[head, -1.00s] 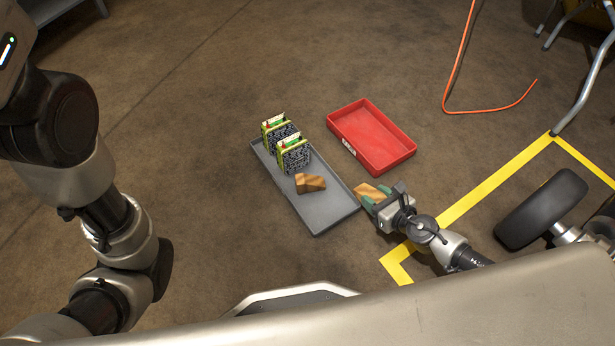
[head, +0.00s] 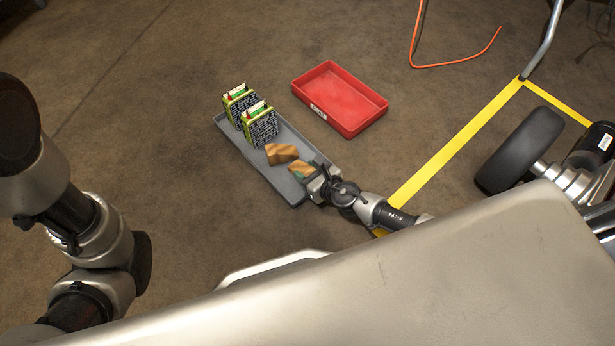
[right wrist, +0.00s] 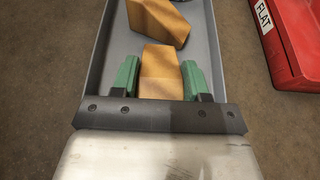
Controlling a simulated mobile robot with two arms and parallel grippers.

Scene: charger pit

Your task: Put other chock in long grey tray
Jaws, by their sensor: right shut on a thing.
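The long grey tray (head: 228,133) lies on the floor in the middle of the head view. One wooden chock (head: 281,153) rests in it; it also shows at the top of the right wrist view (right wrist: 158,20). My right gripper (head: 306,175) is shut on the other wooden chock (right wrist: 160,72), which is between its green fingers. That chock is over the near end of the tray, close to the first chock with a small gap. I cannot tell whether it touches the tray floor. My left gripper is out of view; only my left arm shows.
Two green-and-black boxed units (head: 261,125) stand at the tray's far end. A red tray (head: 340,98), empty, sits just right of the grey tray. A yellow floor line (head: 455,155), a black wheel (head: 520,150) and an orange cable (head: 455,63) are further right.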

